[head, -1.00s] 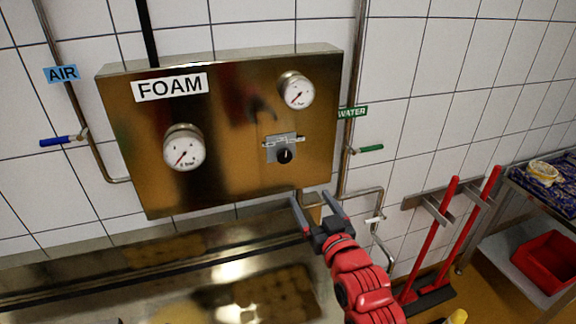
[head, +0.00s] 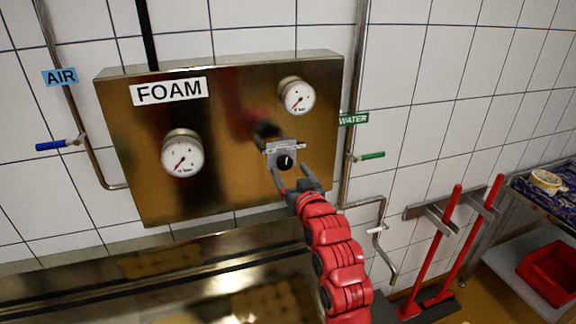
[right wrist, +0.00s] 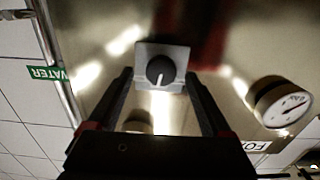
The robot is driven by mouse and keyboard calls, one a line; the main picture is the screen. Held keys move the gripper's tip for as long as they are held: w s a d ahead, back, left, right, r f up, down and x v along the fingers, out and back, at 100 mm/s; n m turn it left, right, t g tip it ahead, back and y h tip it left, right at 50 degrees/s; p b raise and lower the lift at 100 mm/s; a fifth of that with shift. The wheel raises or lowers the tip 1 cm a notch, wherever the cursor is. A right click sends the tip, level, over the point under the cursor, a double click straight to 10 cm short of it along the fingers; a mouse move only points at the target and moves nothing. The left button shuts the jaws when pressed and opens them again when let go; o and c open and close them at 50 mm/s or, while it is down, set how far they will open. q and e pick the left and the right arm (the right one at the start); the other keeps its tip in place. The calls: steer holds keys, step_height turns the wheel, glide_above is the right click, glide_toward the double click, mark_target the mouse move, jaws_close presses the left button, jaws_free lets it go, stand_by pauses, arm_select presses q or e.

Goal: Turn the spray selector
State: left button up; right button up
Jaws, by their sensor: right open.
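The spray selector (head: 285,162) is a black round knob with a white pointer line, on a small grey plate (head: 272,149) at the lower right of the brass-coloured FOAM panel (head: 230,190). In the right wrist view the knob (right wrist: 160,70) sits ahead, between and beyond the fingertips, its white line pointing down in that picture. My right gripper (head: 291,172) is open just below and in front of the knob. Its two dark fingers (right wrist: 160,82) stand either side of the knob in the wrist view; I see no contact. My left gripper is not in view.
Two gauges (head: 182,154) (head: 297,96) stick out of the panel. A blue-handled AIR valve (head: 52,145) is at left, a green-handled WATER valve (head: 371,155) at right. A metal sink or trough (head: 60,270) lies below. Red-handled tools (head: 437,240) hang at right.

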steer(key=shift+w+a+r, duration=0.15)
steer(key=shift+w+r, duration=0.05)
steer(key=shift+w, duration=0.3)
steer(key=shift+w+a+f, duration=0.15)
steer(key=shift+w, duration=0.4)
jaws_close()
steer(key=n+b, duration=0.1)
steer(key=b, duration=0.5)
steer(key=shift+f, duration=0.2)
steer(key=shift+r+n+b, duration=0.15)
steer(key=shift+n+b, duration=0.15)
steer(key=shift+b, duration=0.1)
steer(key=shift+r, duration=0.2)
